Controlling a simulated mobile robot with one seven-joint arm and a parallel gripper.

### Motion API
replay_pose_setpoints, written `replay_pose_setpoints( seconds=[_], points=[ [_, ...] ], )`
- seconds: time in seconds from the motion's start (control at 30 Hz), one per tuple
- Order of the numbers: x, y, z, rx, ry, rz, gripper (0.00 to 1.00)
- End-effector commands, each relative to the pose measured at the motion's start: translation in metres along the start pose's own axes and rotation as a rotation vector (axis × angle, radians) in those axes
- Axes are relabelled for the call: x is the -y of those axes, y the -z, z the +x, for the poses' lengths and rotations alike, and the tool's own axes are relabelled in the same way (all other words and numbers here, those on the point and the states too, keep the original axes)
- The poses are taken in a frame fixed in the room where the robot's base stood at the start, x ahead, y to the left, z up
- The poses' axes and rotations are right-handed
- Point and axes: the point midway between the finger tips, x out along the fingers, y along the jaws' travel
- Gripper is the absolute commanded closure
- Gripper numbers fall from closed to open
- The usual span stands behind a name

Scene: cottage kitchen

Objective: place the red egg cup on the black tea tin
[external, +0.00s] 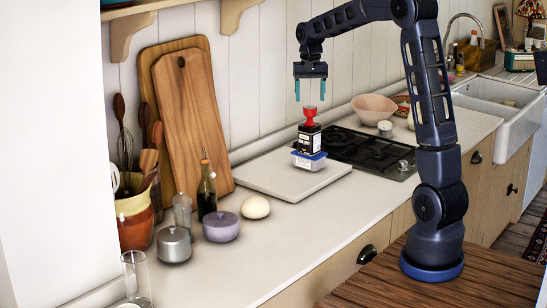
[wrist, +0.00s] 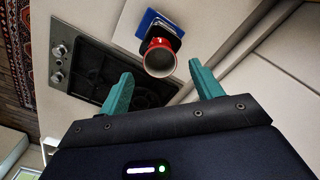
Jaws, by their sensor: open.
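The red egg cup (external: 310,114) stands upright on top of the black tea tin (external: 309,138). The tin stands on a blue and white tub (external: 308,160) on a pale board. In the wrist view the egg cup (wrist: 160,59) shows its open mouth, with the black tin (wrist: 163,31) partly hidden behind it and the blue lid (wrist: 152,20) beyond. My gripper (external: 311,97) is open and empty above the egg cup, apart from it. In the wrist view its green fingers (wrist: 156,84) are spread wide, one on each side of the cup's line.
The pale board (external: 275,178) lies on the counter beside a black gas hob (external: 365,150). A pink bowl (external: 374,108) stands behind the hob. The front counter is clear.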

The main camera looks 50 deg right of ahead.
Motion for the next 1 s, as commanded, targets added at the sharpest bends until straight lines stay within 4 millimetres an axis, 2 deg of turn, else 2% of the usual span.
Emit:
replay_pose_setpoints(
  seconds=[0.1,0.23,0.47,0.57,0.67,1.0],
  points=[
    [0.0,0.001,-0.024,-0.003,0.002,0.0,0.35],
    [0.0,0.001,-0.043,-0.002,0.001,0.0,0.35],
    [0.0,-0.001,-0.063,-0.001,0.001,0.0,0.35],
    [0.0,-0.008,-0.068,-0.006,0.004,-0.013,0.35],
    [-0.001,-0.029,-0.076,-0.023,0.014,-0.047,0.35],
    [-0.017,-0.142,-0.098,-0.114,0.062,-0.247,0.35]
  ],
)
